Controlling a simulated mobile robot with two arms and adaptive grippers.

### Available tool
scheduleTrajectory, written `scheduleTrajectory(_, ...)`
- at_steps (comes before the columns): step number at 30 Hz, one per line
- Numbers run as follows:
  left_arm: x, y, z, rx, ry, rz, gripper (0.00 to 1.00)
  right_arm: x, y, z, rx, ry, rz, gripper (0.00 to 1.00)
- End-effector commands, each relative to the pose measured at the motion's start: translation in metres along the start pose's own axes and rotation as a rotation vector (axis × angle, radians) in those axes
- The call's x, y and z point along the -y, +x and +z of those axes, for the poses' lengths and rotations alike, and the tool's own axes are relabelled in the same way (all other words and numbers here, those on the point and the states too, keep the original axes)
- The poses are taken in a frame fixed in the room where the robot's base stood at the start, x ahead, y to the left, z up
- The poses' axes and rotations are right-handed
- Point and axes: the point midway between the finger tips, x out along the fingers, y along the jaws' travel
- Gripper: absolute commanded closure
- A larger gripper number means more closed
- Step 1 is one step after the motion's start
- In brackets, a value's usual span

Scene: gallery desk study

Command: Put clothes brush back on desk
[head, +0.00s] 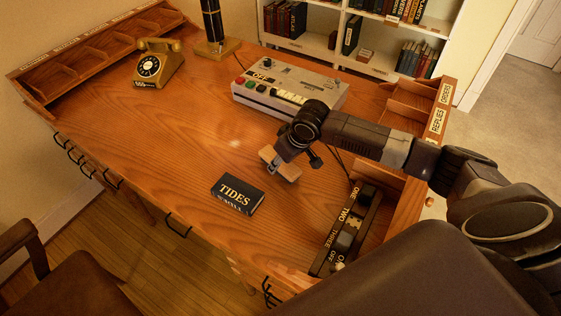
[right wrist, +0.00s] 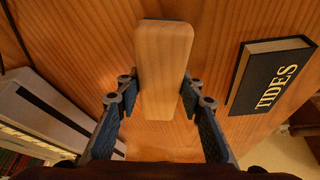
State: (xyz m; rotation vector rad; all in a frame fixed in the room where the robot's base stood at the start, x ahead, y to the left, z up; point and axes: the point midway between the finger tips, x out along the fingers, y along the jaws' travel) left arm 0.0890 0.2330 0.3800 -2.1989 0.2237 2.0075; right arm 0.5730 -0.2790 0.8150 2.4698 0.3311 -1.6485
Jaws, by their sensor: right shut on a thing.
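The clothes brush (head: 269,158) is a pale wooden block with rounded ends. My right gripper (head: 288,160) is shut on it, above or at the middle of the desk (head: 165,137). In the right wrist view the brush (right wrist: 163,55) points away between the two fingers of the gripper (right wrist: 160,92), one finger on each side. Its bristle side is mostly hidden. I cannot tell whether the brush touches the desk top. My left gripper is not in view.
A dark book titled TIDES (head: 238,195) lies just in front of the brush. A grey machine (head: 289,88) with coloured keys stands behind it. A black switch box (head: 347,229) is at the right. A telephone (head: 157,64) stands far left. The desk's left middle is clear.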

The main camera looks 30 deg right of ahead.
Motion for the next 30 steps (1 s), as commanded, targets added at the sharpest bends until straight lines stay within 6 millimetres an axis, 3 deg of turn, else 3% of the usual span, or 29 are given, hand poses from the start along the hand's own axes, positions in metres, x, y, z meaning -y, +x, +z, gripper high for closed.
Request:
scheduleTrajectory(15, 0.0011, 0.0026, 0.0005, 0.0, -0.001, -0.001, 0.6, 0.0002, 0.01, 0.0036, -0.001, 0.001, -0.001, 0.88)
scheduleTrajectory(16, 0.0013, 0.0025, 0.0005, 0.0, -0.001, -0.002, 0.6, 0.0001, 0.01, 0.0035, -0.002, 0.0, 0.0, 0.64)
scheduleTrajectory(21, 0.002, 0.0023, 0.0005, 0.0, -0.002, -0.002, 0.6, 0.0001, 0.0097, 0.0036, -0.001, 0.0, 0.0, 0.45)
scheduleTrajectory(27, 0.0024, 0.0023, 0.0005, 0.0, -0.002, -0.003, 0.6, 0.0, 0.0097, 0.0037, -0.001, 0.0, 0.0, 0.45)
scheduleTrajectory(30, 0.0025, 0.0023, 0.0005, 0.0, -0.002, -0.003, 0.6, 0.0, 0.01, 0.0043, 0.0, 0.0, 0.0, 0.35)
